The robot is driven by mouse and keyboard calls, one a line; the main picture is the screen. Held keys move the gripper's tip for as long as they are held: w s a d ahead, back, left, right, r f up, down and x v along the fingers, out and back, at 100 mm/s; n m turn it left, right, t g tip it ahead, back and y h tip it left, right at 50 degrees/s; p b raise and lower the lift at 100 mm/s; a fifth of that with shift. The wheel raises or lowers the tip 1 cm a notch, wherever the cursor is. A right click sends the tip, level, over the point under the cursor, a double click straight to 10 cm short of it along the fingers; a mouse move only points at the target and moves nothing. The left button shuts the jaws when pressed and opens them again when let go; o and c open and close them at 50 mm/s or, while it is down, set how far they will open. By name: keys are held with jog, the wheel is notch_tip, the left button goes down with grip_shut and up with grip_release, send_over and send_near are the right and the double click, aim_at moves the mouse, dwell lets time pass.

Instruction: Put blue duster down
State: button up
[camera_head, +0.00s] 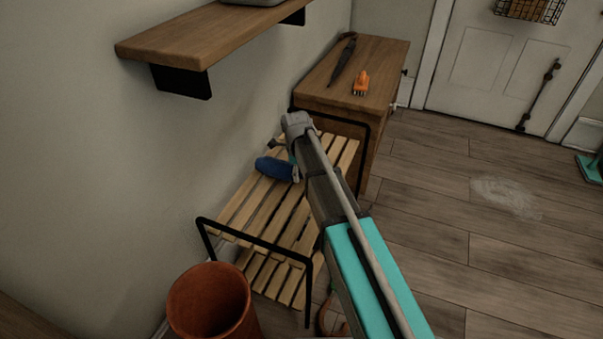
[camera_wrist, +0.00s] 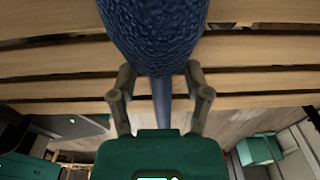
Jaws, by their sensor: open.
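The blue duster (camera_head: 273,168) is on the upper level of a slatted wooden rack (camera_head: 241,213) with a black metal frame. In the wrist view, its textured blue head (camera_wrist: 152,32) lies over the slats and its thin handle (camera_wrist: 162,103) runs down toward my palm. My gripper (camera_wrist: 160,74) is open, with one finger on each side of the duster where the head narrows to the handle. Gaps show between the fingers and the handle. In the head view my arm hides part of the rack and the handle end.
A reddish-brown bin (camera_head: 211,303) stands at the rack's near end. A wooden cabinet (camera_head: 385,60) behind it carries an orange brush (camera_head: 361,84) and a dark folded umbrella-like item (camera_head: 342,60). A wall shelf (camera_head: 205,32) overhangs at upper left. The floor at right is mostly clear.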

aim_at(300, 174)
notch_tip(300, 174, up, 11)
jog(key=p, duration=1.1)
jog(key=shift+a+r, duration=0.2)
jog(key=shift+a, duration=0.1)
jog(key=shift+w, duration=0.1)
jog(key=s+d+n, duration=1.9)
jog(key=n, duration=0.3)
jog(key=shift+y, duration=0.3)
